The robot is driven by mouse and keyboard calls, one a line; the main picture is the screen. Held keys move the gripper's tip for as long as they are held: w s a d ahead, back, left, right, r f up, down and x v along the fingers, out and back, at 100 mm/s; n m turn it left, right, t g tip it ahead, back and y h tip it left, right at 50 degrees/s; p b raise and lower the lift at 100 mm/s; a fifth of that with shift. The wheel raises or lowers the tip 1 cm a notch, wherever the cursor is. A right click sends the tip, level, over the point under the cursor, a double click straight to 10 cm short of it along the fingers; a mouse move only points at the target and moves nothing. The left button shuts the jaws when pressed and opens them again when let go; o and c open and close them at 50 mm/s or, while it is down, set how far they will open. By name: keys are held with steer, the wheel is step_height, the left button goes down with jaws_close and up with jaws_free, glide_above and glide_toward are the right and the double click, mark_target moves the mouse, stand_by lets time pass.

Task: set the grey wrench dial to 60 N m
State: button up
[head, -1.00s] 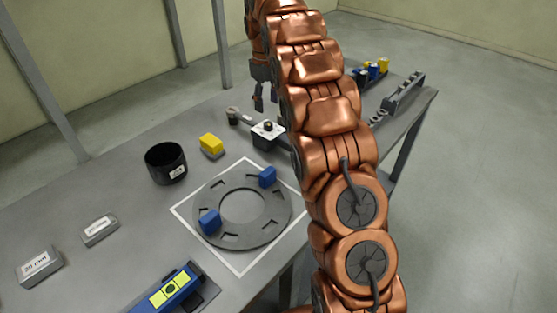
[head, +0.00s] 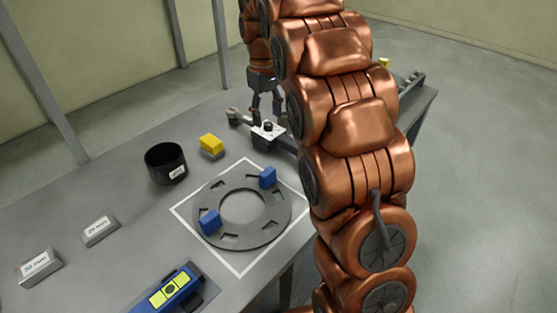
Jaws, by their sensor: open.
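The grey wrench (head: 240,118) lies near the far edge of the table, partly hidden behind my arm. Its dial looks like the black knob (head: 268,126) on a pale plate with dark marks, too small to read. My gripper (head: 266,117) points down with its fingers apart, just above or beside this knob. I cannot tell whether the fingers touch it. The gripper holds nothing that I can see.
A grey slotted ring (head: 243,241) with two blue blocks (head: 209,222) lies in a white square outline. A yellow block (head: 211,142), black cup (head: 166,163), grey labelled blocks (head: 101,230) and blue level (head: 172,290) stand left. My arm hides the table's right side.

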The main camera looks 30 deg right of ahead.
steer(key=s+a+m, duration=0.1)
steer(key=s+a, duration=0.1)
steer(key=s, duration=0.6)
steer(key=s+a, duration=0.3)
steer(key=s, duration=0.5)
steer(key=shift+s+f+m+g, duration=0.25)
steer(key=shift+f+m+g, duration=0.05)
steer(key=shift+f+m, duration=0.1)
steer(key=s+a+f, duration=0.1)
steer(key=s+f, duration=0.2)
steer(key=s, duration=0.7)
steer(key=s+a+f+m, duration=0.1)
steer(key=s+f, duration=0.3)
steer(key=s, duration=0.6)
steer(key=shift+s+a+g, duration=0.3)
steer(key=shift+a, duration=0.45)
